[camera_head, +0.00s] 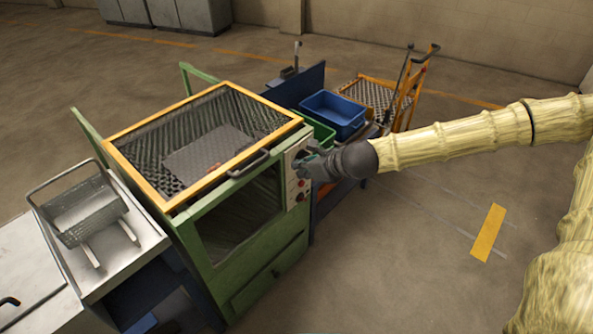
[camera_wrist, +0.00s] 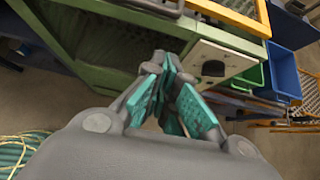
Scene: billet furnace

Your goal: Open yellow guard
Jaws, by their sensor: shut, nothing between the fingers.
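The yellow guard (camera_head: 150,130) is a yellow-framed mesh panel lying over the top of the green machine (camera_head: 205,245). A dark handle (camera_head: 249,164) sits on its front edge near the right corner. In the wrist view the handle (camera_wrist: 155,6) shows at the top edge, with part of the yellow frame (camera_wrist: 235,16) to its right. My gripper (camera_head: 302,163) is shut and empty, in front of the control panel (camera_head: 299,180), to the right of the handle and apart from it. Its teal finger pads (camera_wrist: 168,85) show close together in the wrist view. Whether the fingers touch the panel is unclear.
Blue bin (camera_head: 334,114) and green bin (camera_head: 318,135) stand behind my gripper, right of the machine. An orange hand truck (camera_head: 398,100) stands further back. A wire basket (camera_head: 80,205) rests on a metal table at left. Floor at right is clear around a yellow marking (camera_head: 488,232).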

